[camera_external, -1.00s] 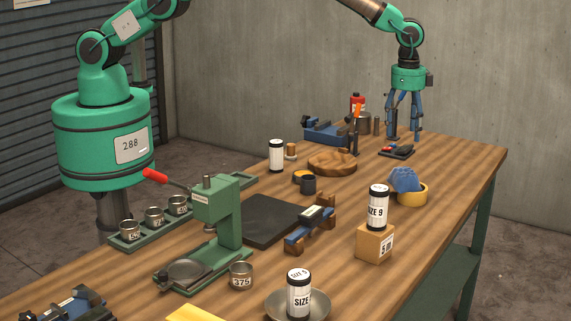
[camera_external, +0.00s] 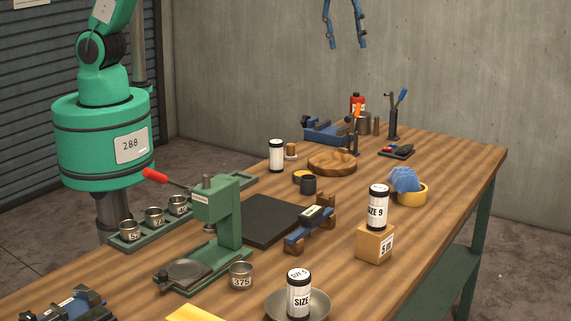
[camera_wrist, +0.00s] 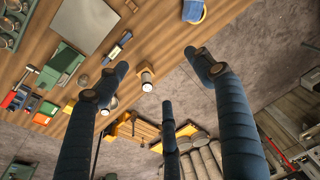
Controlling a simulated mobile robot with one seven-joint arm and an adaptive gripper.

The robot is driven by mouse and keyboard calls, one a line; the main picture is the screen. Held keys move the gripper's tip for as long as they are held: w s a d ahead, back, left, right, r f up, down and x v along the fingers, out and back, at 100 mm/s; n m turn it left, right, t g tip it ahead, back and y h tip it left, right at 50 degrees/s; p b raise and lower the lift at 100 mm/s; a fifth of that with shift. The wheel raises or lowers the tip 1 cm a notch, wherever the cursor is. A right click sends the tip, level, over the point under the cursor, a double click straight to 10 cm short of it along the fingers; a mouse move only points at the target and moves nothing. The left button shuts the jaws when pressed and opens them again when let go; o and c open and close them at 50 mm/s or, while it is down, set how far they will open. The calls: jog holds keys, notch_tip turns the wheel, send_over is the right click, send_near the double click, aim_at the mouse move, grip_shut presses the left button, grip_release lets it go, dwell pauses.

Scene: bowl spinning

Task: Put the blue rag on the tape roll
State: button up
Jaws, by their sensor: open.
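The crumpled blue rag (camera_external: 404,179) lies on top of the yellow tape roll (camera_external: 414,196) near the right edge of the table, covering the roll's upper left part. Both stay still there, with the roll's right side showing. In the wrist view the blue rag (camera_wrist: 193,12) shows small at the top edge, close to the table's edge. My gripper (camera_external: 348,46) is open and empty, high above the far end of the table and well away from the rag. Its blue fingers also show spread apart in the wrist view (camera_wrist: 155,62).
A SIZE 9 canister (camera_external: 378,206) stands on a wooden block (camera_external: 375,243) in front of the roll. A green press (camera_external: 218,225), a black mat (camera_external: 268,220) and a wooden dish (camera_external: 332,162) occupy the middle. Tall tools (camera_external: 394,115) stand at the far end. The right table edge is close.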

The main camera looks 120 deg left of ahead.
jog(key=s+d+r+t, duration=0.1)
jog(key=s+d+r, duration=0.55)
jog(key=s, duration=0.35)
jog(key=s+d+r+t, duration=0.1)
jog(key=s+d+r, duration=0.6)
jog(key=s, duration=0.4)
jog(key=s+d+f, duration=0.1)
jog(key=s+d, duration=0.2)
jog(key=s, duration=0.5)
jog(key=s+d+f+t, duration=0.1)
jog(key=s+d+f, duration=0.1)
jog(key=s, duration=0.7)
jog(key=s+d+f, duration=0.1)
jog(key=s+d, duration=0.3)
jog(key=s, duration=0.4)
jog(key=shift+s+f+t+h, duration=0.15)
jog(key=shift+f+t+h, duration=0.15)
jog(key=shift+t, duration=0.1)
jog(key=shift+d, duration=0.1)
notch_tip(320, 180, down, 17)
jog(key=b, duration=1.7)
